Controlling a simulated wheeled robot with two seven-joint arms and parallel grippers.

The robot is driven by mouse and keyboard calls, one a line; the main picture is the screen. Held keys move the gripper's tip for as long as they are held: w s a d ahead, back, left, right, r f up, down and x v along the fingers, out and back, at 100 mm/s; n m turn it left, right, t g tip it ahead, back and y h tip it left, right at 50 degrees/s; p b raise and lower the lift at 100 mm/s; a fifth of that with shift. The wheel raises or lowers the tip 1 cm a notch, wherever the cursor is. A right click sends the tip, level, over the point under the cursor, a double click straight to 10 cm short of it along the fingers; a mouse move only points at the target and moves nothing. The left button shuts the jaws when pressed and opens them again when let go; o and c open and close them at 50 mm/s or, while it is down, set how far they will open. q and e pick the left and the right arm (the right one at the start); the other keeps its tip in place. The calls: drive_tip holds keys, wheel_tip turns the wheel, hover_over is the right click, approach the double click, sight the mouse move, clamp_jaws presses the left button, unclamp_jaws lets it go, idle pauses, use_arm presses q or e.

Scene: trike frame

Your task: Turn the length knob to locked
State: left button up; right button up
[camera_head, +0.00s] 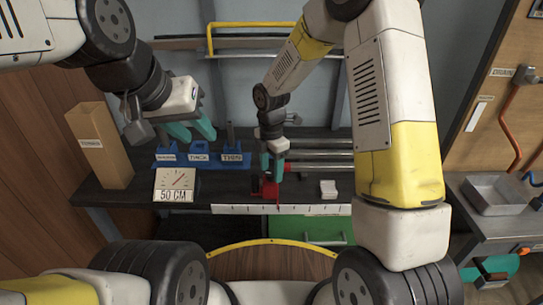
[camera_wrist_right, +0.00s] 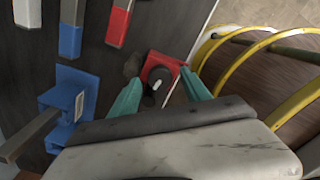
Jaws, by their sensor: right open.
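The length knob (camera_wrist_right: 155,88) is a dark round knob with a white mark, set on a red block (camera_wrist_right: 168,66) in the right wrist view. The red block also shows in the head view (camera_head: 270,190), on the dark bench front. My right gripper (camera_wrist_right: 160,92) is open, with one teal finger on each side of the knob; I cannot tell whether they touch it. In the head view my right gripper (camera_head: 272,165) points down just above the red block and hides part of the knob. My left gripper (camera_head: 193,132) hangs open and empty over the blue holders.
A dial sign reading 50 CM (camera_head: 175,185) stands left of the red block. Blue labelled holders (camera_head: 203,160) and a tall tan box (camera_head: 98,145) are further left. A white block (camera_head: 328,189) and metal rods (camera_head: 320,154) lie to the right. A yellow rail (camera_head: 270,243) curves in front.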

drive_tip(key=shift+f, duration=0.3)
clamp_jaws()
